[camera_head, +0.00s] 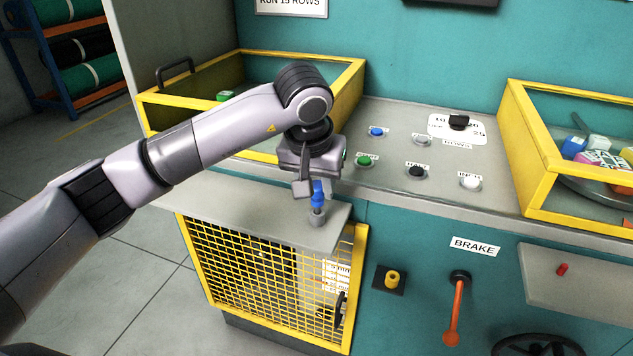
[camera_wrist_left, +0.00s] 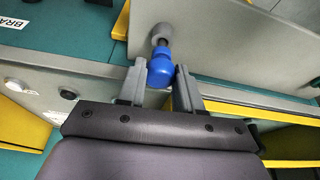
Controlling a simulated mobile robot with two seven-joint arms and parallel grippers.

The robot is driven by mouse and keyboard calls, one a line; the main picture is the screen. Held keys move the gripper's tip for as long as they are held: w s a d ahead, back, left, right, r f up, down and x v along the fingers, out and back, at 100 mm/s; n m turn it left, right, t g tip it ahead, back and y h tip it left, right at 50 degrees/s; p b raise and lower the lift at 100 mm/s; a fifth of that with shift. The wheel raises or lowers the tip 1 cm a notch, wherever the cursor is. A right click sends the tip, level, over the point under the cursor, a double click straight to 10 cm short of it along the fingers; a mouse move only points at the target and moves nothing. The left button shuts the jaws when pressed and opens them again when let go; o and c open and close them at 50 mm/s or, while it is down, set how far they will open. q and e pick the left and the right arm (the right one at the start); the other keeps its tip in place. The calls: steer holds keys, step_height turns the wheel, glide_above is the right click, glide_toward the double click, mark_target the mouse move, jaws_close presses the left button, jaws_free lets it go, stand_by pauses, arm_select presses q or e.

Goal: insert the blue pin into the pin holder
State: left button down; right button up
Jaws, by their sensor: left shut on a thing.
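The blue pin (camera_head: 318,193) is upright between the fingers of my left gripper (camera_head: 312,188), which is shut on it. Right below it the grey pin holder (camera_head: 317,218) stands near the front right corner of a grey shelf. In the left wrist view the blue pin's round head (camera_wrist_left: 160,68) sits between the two fingertips. Its thin shank meets the mouth of the grey holder (camera_wrist_left: 162,33). The pin is in line with the holder; I cannot tell how deep the shank reaches. My right gripper is out of view.
A yellow mesh guard (camera_head: 255,280) is under the grey shelf (camera_head: 265,222). A sloping panel (camera_head: 390,150) with coloured buttons is behind. Yellow-framed bins stand left (camera_head: 215,85) and right (camera_head: 535,150). An orange brake lever (camera_head: 456,312) hangs at the lower right.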

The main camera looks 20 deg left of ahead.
mark_target(316, 188)
arm_select(q)
steer(key=shift+f+b, duration=0.3)
steer(key=shift+f, duration=0.1)
steer(key=shift+f+b, duration=0.5)
steer(key=shift+f, duration=0.1)
stand_by(0.3)
steer(key=c, duration=0.7)
jaws_free()
steer(key=shift+r, duration=0.25)
steer(key=v, duration=0.6)
steer(key=shift+s+r, duration=0.2)
steer(key=shift+r, duration=0.1)
